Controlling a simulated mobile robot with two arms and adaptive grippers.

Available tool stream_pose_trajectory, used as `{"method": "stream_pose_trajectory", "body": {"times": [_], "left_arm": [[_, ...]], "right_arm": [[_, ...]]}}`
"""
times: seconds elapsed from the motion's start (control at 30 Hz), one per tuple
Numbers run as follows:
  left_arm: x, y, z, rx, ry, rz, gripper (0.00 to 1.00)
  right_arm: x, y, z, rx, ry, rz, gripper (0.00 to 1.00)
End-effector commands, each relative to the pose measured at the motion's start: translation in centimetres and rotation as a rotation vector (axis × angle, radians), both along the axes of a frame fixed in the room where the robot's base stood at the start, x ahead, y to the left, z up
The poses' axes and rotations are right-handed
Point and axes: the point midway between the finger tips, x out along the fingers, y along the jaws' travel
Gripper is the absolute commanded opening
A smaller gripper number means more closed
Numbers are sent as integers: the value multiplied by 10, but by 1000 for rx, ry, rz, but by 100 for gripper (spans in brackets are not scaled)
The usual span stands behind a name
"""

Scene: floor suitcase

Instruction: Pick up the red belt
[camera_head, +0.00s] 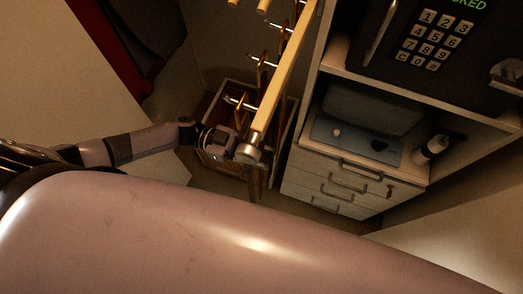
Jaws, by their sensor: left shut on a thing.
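My left arm comes in from the left, and its gripper (226,147) is at the near end of the hanger rod, beside the wooden hangers. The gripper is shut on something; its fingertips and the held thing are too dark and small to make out. A narrow brown strip (254,187) hangs just below the rod end, close to the gripper; I cannot tell whether it is a belt or part of a hanger. No clearly red belt shows. My right gripper is out of view.
A pale wooden rod (283,75) with several hangers (262,62) slants above a wooden crate (219,167). At right are a drawer cabinet (345,184), a dark keypad safe (452,60) and a small bottle (433,148). Dark red material (107,45) is at upper left. My pinkish body covers the lower part.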

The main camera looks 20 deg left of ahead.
Motion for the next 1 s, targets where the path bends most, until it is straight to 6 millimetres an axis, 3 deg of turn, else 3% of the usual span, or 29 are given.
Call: {"method": "stream_pose_trajectory", "body": {"times": [0.2, 0.57, 0.8, 1.0], "left_arm": [[0, 0, 0, 0, 0, 0, 0], [0, 0, 1, -1, 0, 0, 0], [0, 0, 16, -1, 0, 0, 0], [1, 33, 9, 3, 1, 2, 0]], "right_arm": [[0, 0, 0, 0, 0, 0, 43], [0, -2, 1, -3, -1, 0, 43], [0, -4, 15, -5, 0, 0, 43], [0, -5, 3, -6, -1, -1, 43]]}}
